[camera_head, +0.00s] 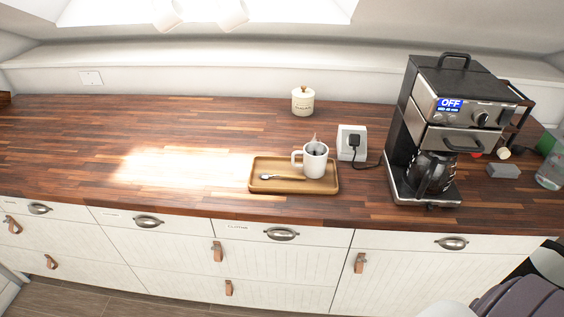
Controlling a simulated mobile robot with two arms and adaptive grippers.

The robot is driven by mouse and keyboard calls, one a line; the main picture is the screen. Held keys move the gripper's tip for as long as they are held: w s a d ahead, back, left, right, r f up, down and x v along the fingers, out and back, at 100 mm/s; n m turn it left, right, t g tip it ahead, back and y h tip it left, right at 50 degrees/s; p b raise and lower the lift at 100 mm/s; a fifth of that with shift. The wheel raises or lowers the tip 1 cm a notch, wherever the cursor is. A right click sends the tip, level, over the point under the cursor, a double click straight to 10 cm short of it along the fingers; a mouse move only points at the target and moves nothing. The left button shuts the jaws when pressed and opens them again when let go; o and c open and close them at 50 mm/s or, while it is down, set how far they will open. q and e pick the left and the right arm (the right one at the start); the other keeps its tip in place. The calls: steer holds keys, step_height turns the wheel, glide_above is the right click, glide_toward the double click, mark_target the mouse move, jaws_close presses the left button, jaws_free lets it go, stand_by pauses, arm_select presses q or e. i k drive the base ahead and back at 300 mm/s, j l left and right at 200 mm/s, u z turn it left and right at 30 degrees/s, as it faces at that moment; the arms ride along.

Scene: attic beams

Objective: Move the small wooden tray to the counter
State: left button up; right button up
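A small wooden tray (264,185) lies flat on the dark wood counter (190,125), close to its front edge. A spoon (283,177) lies on the tray in front of the mug. Neither gripper's fingers show in the head view, and nothing touches the tray.
A coffee machine (450,130) marked OFF stands to the right of the tray. A white socket box (351,143) with a plug and cable sits between them. A lidded jar (303,101) stands behind the tray. The counter's left half is clear.

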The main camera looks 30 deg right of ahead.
mark_target(65, 161)
steer(key=z, duration=0.8)
steer(key=i+j+z, duration=0.1)
steer(key=j+z, duration=0.55)
steer(key=z, duration=0.15)
steer(key=j+z, duration=0.8)
steer(key=l, duration=0.1)
